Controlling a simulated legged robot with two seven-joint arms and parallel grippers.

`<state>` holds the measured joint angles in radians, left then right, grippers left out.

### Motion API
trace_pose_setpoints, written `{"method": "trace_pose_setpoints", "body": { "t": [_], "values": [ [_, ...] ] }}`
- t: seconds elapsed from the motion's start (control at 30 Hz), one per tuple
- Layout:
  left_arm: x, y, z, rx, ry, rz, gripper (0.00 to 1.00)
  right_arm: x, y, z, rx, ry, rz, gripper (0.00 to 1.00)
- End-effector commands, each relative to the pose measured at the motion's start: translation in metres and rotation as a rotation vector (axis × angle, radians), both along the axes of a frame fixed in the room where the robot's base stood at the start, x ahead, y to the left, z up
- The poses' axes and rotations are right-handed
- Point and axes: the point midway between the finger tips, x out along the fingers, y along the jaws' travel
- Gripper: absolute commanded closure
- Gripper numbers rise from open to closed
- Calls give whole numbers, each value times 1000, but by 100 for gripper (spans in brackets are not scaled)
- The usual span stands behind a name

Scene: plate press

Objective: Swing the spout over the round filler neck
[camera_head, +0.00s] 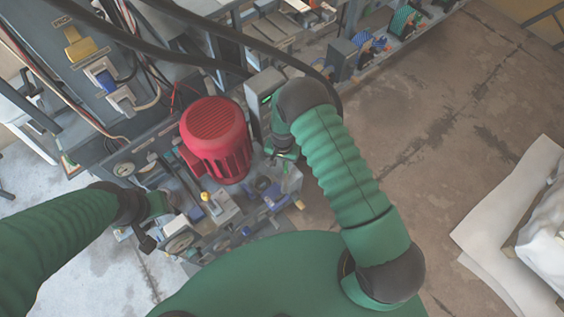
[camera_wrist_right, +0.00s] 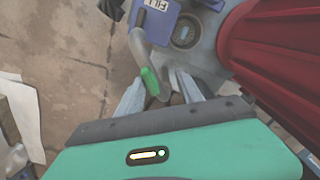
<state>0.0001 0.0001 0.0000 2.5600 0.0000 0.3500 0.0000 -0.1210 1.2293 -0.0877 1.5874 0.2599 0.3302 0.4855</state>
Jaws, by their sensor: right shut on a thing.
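The spout (camera_wrist_right: 138,46) is a grey bent pipe with a green sleeve (camera_wrist_right: 149,79) at its near end, in the right wrist view. My right gripper (camera_wrist_right: 157,86) is shut on the spout at the green sleeve, with a pale finger on each side. The round filler neck (camera_wrist_right: 184,32) is a dark ring on a grey-blue surface, to the right of the pipe, which stands apart from it in this view. In the head view my right gripper (camera_head: 284,152) is beside the red motor, and my arm hides most of the spout. My left gripper (camera_head: 152,207) is at the machine's left; its fingers are unclear.
A blue block (camera_wrist_right: 160,20) with a FILL label sits beside the neck. The red motor (camera_head: 216,138) stands close to the right gripper. Thick black hoses (camera_head: 190,50) cross above the machine. The concrete floor (camera_head: 430,130) on the right is clear up to a white sheet (camera_head: 510,215).

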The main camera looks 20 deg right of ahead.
Motion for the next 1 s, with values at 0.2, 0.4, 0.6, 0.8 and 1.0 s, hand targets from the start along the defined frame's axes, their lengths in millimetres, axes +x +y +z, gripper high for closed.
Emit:
{"method": "trace_pose_setpoints", "body": {
  "t": [0.2,0.4,0.6,0.8,1.0],
  "values": [
    [0,0,0,0,0,0,65,-1,3,-1,3,3,1,65],
    [0,0,0,0,0,0,65,-1,3,-1,3,4,2,65],
    [0,0,0,0,0,0,65,-2,2,-1,3,5,1,65],
    [0,0,7,0,0,0,65,-2,2,8,2,3,1,65],
    [0,0,21,0,0,0,65,-1,2,27,1,0,1,65]
  ]
}}
